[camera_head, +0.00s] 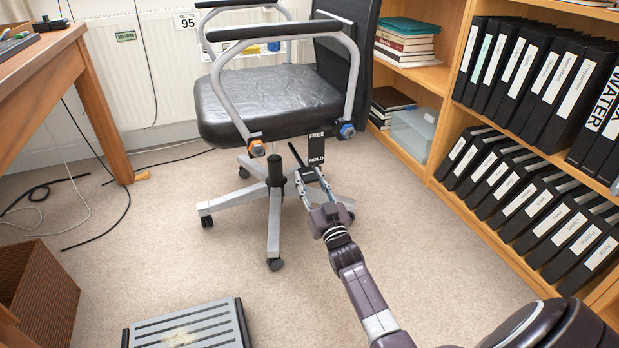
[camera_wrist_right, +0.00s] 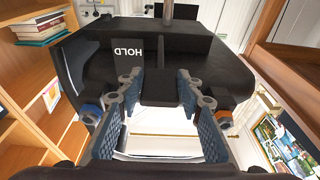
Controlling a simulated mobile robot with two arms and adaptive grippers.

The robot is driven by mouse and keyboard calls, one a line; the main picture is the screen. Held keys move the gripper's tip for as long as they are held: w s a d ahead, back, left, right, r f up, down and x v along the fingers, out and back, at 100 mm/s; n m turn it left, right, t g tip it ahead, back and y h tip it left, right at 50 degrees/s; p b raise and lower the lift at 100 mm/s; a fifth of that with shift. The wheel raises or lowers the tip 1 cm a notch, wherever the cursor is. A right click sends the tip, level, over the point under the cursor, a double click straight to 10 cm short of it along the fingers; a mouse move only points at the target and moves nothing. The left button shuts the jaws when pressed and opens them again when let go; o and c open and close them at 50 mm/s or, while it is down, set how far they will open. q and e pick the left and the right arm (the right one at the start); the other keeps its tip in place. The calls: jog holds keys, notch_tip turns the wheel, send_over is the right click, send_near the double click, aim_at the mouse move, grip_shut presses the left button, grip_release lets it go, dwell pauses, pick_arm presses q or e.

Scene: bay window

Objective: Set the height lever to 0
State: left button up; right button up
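A thin black lever (camera_head: 296,155) comes from under the seat and ends in a black paddle (camera_head: 308,173). A black plate (camera_head: 316,149) marked FREE above and HOLD below hangs beside it; HOLD also reads upside down in the wrist view (camera_wrist_right: 127,55). My right gripper (camera_head: 311,179) is at the paddle, its fingers apart on either side. In the wrist view the paddle (camera_wrist_right: 159,88) shows between the fingertips; contact is unclear. No 0 mark is visible. My left gripper is out of view.
A wooden shelf (camera_head: 433,184) with black binders stands at the right. A desk (camera_head: 95,100) and a wicker basket (camera_head: 48,300) are at the left. A grey footrest (camera_head: 190,328) lies at the front.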

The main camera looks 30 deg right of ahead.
jog(key=shift+o, duration=1.1)
jog(key=shift+f, duration=0.3)
jog(key=shift+o, duration=0.6)
jog(key=shift+r, duration=0.2)
jog(key=v, duration=1.2)
jog(key=shift+r, duration=0.1)
